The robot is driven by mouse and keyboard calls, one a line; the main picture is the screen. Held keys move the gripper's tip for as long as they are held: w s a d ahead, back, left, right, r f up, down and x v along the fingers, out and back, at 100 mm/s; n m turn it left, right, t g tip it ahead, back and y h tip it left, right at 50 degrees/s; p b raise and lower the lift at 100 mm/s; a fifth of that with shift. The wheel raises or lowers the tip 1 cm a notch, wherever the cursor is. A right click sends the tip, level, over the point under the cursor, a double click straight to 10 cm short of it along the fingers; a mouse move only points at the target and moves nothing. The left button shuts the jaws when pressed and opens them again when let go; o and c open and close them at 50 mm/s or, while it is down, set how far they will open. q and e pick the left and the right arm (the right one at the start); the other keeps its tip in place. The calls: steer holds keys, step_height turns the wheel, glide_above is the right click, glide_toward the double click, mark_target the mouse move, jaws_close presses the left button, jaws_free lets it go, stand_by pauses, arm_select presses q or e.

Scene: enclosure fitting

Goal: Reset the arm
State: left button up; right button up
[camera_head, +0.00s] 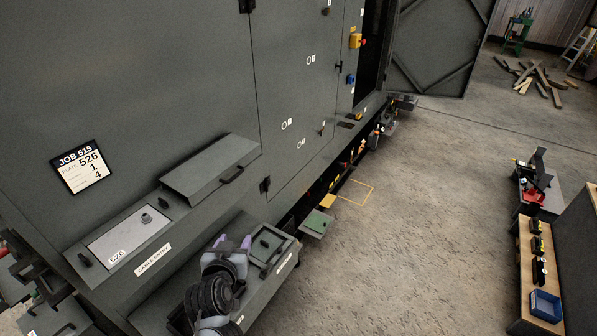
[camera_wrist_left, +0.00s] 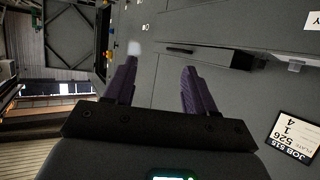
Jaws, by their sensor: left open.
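My left arm (camera_head: 210,295) comes in from the bottom of the head view, in front of the grey enclosure. My left gripper (camera_head: 233,241) has two purple fingers, spread apart with nothing between them. It appears over the lower grey ledge, beside a small dark-lidded box; its exact height above the ledge is unclear. In the left wrist view the open fingers (camera_wrist_left: 159,75) point towards the enclosure wall, with a clear gap between them. My right arm and gripper are in neither view.
A plate marked 526 (camera_head: 128,238) lies on the cable-entry ledge, near a closed grey box (camera_head: 210,168). A JOB 515 label (camera_head: 80,167) is on the enclosure wall. A bench with a blue bin (camera_head: 545,306) stands at right. The floor (camera_head: 420,220) between is largely clear.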

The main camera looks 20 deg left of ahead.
arm_select(q)
steer(key=s+d+f+m+g+h+p, duration=0.2)
steer(key=s+f+m+g+p, duration=0.1)
steer(key=s+f, duration=0.8)
steer(key=s+d+m+g+h, duration=0.1)
steer(key=s+d+g, duration=0.2)
steer(key=s, duration=0.4)
steer(key=s+d+m+g+h+p, duration=0.1)
steer(key=s+d+m+g, duration=0.1)
steer(key=s+d, duration=0.3)
steer(key=s+g, duration=0.1)
steer(key=s, duration=0.2)
steer(key=shift+h, duration=0.4)
steer(key=shift+f, duration=0.1)
